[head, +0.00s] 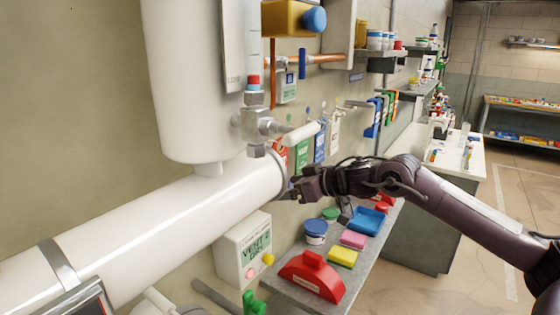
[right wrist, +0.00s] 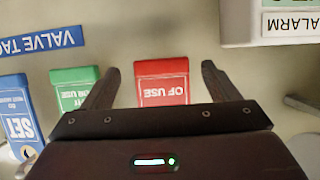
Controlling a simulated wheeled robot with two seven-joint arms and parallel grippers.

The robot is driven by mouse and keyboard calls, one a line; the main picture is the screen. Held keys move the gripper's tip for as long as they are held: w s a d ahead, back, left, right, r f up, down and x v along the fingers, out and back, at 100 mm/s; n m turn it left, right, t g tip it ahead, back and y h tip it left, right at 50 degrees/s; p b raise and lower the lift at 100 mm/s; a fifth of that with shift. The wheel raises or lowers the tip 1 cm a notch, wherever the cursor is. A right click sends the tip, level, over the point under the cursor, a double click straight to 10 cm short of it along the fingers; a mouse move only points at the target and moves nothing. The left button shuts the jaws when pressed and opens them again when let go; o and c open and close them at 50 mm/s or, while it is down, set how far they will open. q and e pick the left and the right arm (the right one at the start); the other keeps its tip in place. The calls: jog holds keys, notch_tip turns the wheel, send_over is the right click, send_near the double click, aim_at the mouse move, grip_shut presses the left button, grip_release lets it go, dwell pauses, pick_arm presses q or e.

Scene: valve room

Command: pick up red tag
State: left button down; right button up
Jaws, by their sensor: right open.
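The red tag (right wrist: 162,84) hangs on the wall, upside down in the right wrist view, with "OF USE" readable on it. In the head view it shows only partly (head: 279,160), behind the white pipe and above my right gripper. My right gripper (right wrist: 160,68) is open, with one finger on each side of the red tag. The tag is not gripped, and I cannot tell how far the fingers are from the wall. In the head view my right gripper (head: 288,193) is beside the end of the pipe. My left gripper is not in view.
A green tag (right wrist: 75,88) and a blue tag (right wrist: 17,112) hang beside the red one. The big white pipe (head: 190,220) lies close left of my gripper.

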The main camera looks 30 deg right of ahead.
jog(key=shift+a, duration=0.1)
jog(key=c, duration=1.1)
jog(key=shift+o, duration=0.2)
jog(key=shift+r, duration=0.1)
